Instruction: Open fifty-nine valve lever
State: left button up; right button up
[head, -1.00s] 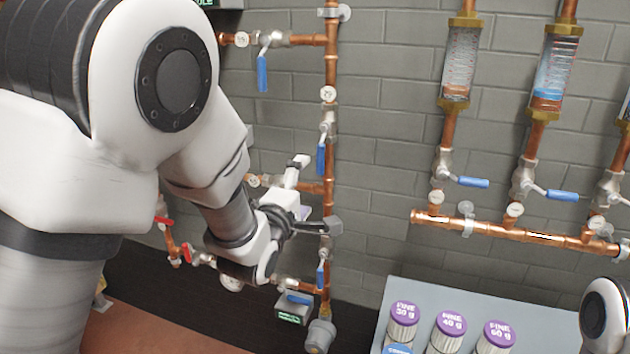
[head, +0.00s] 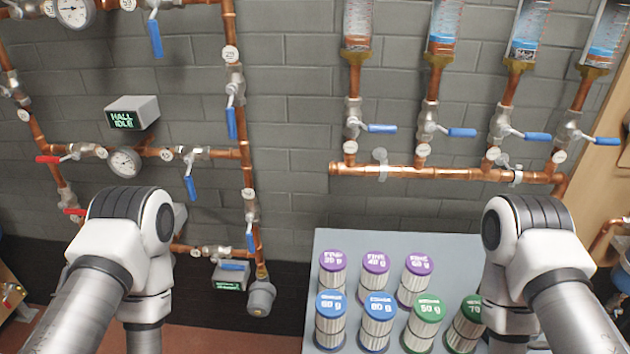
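Several blue valve levers hang on the copper pipes of the wall, and most tags are too small to read. The upper-left valve has a blue lever (head: 155,38) that hangs down, across its horizontal pipe. Its round tag (head: 128,4) is cut by the top edge; in the earlier head view it seems to read 59. Nothing touches this lever. Both my arms show at the lower left and lower right, bent, with their grippers out of sight.
A grey table (head: 330,243) with purple-, blue- and green-capped canisters stands at the lower middle. A manifold pipe (head: 400,172) with several blue levers runs at the upper right. A grey box (head: 133,110) reading "HALL IDLE" and a gauge (head: 125,162) are at the left.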

aim_at(152, 26)
jog(key=j+u, duration=0.2)
jog(key=u, duration=0.25)
jog(key=j+u, duration=0.2)
jog(key=u, duration=0.2)
